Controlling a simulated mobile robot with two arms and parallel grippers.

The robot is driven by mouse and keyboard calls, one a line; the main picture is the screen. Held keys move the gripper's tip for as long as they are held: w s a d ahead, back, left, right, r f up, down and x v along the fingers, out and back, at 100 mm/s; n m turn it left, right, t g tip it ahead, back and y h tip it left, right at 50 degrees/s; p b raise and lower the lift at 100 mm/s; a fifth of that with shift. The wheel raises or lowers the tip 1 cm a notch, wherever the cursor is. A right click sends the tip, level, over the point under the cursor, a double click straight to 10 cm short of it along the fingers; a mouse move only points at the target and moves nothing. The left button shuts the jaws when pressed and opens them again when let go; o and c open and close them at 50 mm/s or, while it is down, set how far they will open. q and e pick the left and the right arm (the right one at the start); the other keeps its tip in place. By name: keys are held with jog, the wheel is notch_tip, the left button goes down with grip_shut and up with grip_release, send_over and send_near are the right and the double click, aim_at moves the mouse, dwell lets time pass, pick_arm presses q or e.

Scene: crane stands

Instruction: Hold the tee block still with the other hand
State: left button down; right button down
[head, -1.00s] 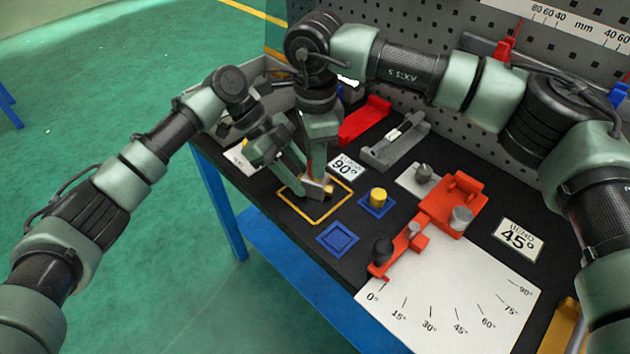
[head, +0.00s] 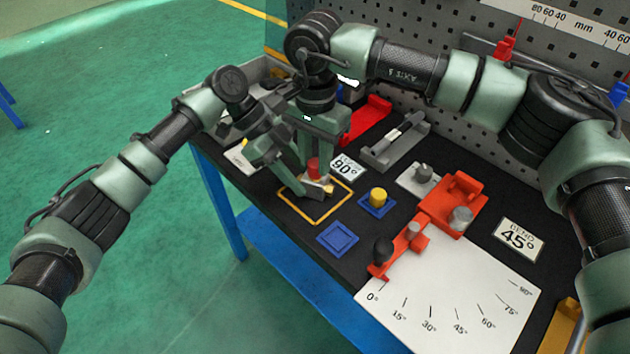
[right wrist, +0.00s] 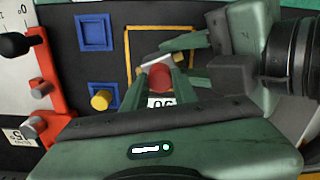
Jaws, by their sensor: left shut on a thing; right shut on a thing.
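The tee block (head: 328,188), a small pale and brassy piece, sits inside the yellow square outline on the dark bench; the grippers hide much of it. My left gripper (head: 310,188) reaches in low from the left and is shut on it. In the right wrist view the tee block (right wrist: 148,66) shows as a pale edge beside the left gripper's fingers. A red round part (head: 313,167) stands at the block, also visible in the right wrist view (right wrist: 160,77). My right gripper (head: 318,158) points down from above, shut on the red part. I cannot tell how deeply the red part sits.
A yellow peg (head: 378,195) stands on a blue square, with an empty blue square (head: 338,238) nearer. A red bending fixture (head: 450,205) lies on the angle-marked white plate (head: 440,310). A grey holder (head: 395,150) and red holder (head: 372,118) stand behind, before the pegboard.

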jog(key=shift+r, duration=0.1)
jog(key=n, duration=0.4)
jog(key=shift+n, duration=0.6)
jog(key=shift+n, duration=1.1)
jog(key=n, duration=0.3)
